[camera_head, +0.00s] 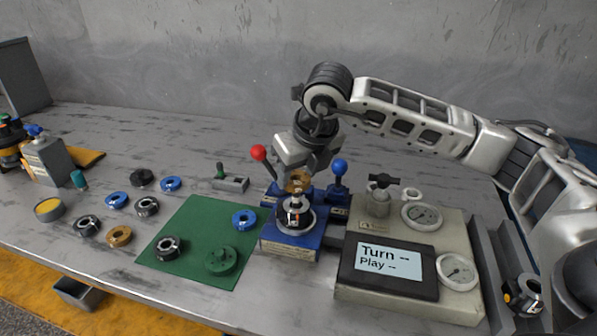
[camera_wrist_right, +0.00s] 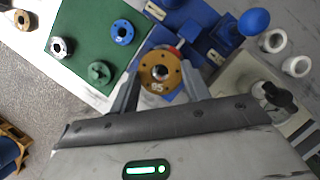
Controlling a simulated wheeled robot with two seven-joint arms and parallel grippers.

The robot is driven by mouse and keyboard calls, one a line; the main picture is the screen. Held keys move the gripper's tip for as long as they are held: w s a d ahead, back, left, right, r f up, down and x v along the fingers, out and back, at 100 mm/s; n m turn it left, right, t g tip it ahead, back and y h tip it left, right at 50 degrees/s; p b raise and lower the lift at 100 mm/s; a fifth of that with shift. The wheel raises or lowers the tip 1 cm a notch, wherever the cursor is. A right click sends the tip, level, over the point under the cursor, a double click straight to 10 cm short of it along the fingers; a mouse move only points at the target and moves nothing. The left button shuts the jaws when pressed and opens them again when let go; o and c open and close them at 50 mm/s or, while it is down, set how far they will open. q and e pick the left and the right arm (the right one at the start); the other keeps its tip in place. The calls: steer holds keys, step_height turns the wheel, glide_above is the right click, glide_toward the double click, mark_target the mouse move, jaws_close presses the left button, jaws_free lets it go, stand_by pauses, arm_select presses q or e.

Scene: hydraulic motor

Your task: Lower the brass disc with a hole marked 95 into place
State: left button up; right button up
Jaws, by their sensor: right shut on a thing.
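The brass disc with a hole, marked 95, shows in the right wrist view (camera_wrist_right: 160,72) between the fingers of my right gripper (camera_wrist_right: 158,92), which is shut on it. In the head view the brass disc (camera_head: 298,181) hangs under the right gripper (camera_head: 299,172), just above a dark and silver round part (camera_head: 295,215) on the blue fixture (camera_head: 290,240). Whether the disc touches the part below cannot be told. My left gripper is not in view.
A red-knobbed lever (camera_head: 259,153) and a blue-knobbed lever (camera_head: 340,167) stand close beside the gripper. A gauge box with a display (camera_head: 389,266) is at right. A green mat (camera_head: 200,225) and several loose rings lie at left.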

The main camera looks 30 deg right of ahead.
mark_target(299, 193)
steer(key=shift+f+b, duration=0.45)
steer(key=shift+b, duration=0.15)
stand_by(1.1)
steer(key=shift+f+b, duration=1.15)
steer(key=shift+b, duration=0.05)
steer(key=shift+f+b, duration=0.4)
steer(key=shift+b, duration=0.05)
steer(key=shift+f+b, duration=0.45)
steer(key=shift+b, duration=0.05)
stand_by(0.3)
steer(key=o, duration=1.6)
steer(key=shift+r, duration=0.15)
